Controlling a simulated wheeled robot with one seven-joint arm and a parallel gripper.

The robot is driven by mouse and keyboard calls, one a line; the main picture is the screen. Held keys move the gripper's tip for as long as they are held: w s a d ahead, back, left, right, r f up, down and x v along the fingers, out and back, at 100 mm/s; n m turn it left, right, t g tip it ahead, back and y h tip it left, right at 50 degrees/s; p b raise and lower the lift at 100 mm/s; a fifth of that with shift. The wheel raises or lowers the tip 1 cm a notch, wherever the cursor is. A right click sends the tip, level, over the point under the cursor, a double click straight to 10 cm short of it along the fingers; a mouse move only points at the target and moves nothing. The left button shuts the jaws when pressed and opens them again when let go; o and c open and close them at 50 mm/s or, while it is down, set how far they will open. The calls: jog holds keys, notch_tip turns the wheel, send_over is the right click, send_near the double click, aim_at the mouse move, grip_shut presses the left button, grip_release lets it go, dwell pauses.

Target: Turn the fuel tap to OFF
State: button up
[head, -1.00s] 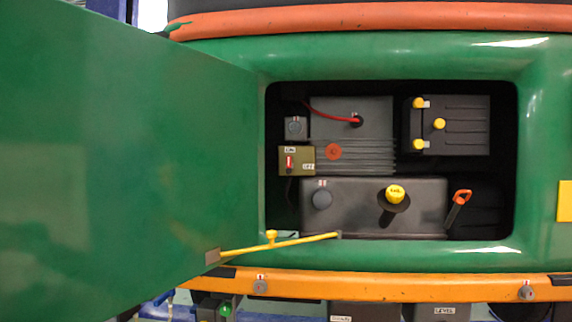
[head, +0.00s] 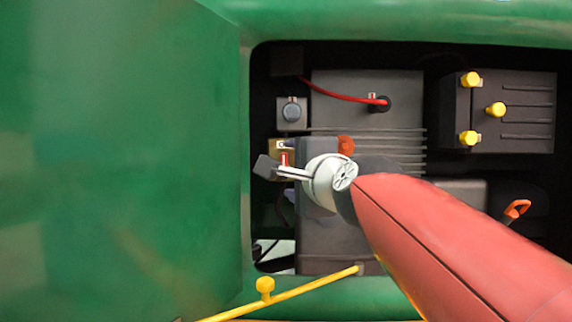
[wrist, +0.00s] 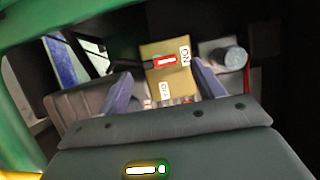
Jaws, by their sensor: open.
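The fuel tap is a tan box (head: 275,147) with a small red lever (head: 284,159) at the left of the engine bay. In the wrist view, the tan plate (wrist: 154,79) carries the red lever (wrist: 165,61), which points toward the ON label (wrist: 186,54). The OFF label (wrist: 164,91) is on an adjacent side. My gripper (head: 278,170) is at the tap in the head view and partly covers it. In the wrist view, my gripper (wrist: 163,87) is open, its fingers either side of the plate's lower part. I cannot tell whether it touches the lever.
A grey round knob (head: 291,112) sits just above the tap; it also shows in the wrist view (wrist: 230,60). A red cable (head: 340,95) runs above. The open green door (head: 120,160) stands close on the left. A yellow stay rod (head: 310,289) crosses below.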

jog(key=x, duration=0.4)
jog(key=shift+p, duration=0.3)
jog(key=c, duration=1)
